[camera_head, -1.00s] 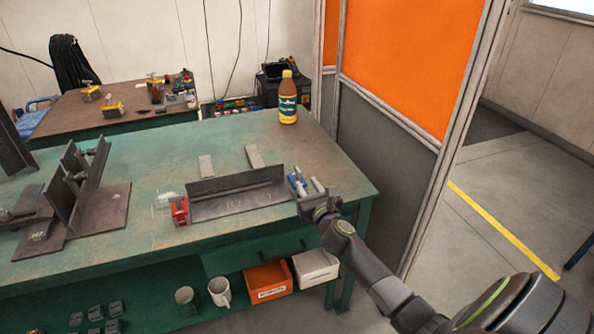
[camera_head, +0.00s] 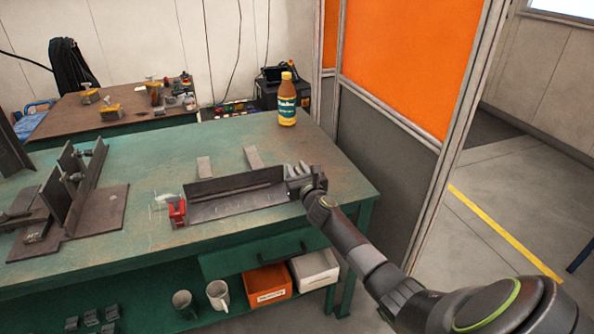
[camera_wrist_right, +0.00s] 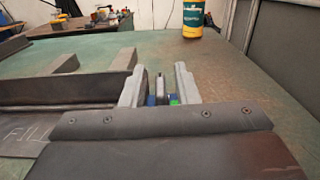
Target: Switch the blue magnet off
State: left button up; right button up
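The blue magnet (camera_wrist_right: 150,99) sits at the right end of the steel angle piece (camera_head: 235,195) on the green table. In the right wrist view only small blue parts, a green patch and an upright grey lever (camera_wrist_right: 160,84) show; my gripper hides the rest. In the head view the gripper covers it. My right gripper (camera_wrist_right: 159,84) is open, with one finger on each side of the lever and a visible gap to each finger. It also shows in the head view (camera_head: 298,172). My left gripper is not in view.
A red magnet (camera_head: 177,212) sits at the angle piece's left end. Two grey blocks (camera_head: 204,167) (camera_head: 253,158) lie behind it. A brown bottle (camera_head: 287,100) stands at the back right. A steel fixture (camera_head: 75,190) stands at left. The table's right side is clear.

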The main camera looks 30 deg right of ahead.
grip_shut()
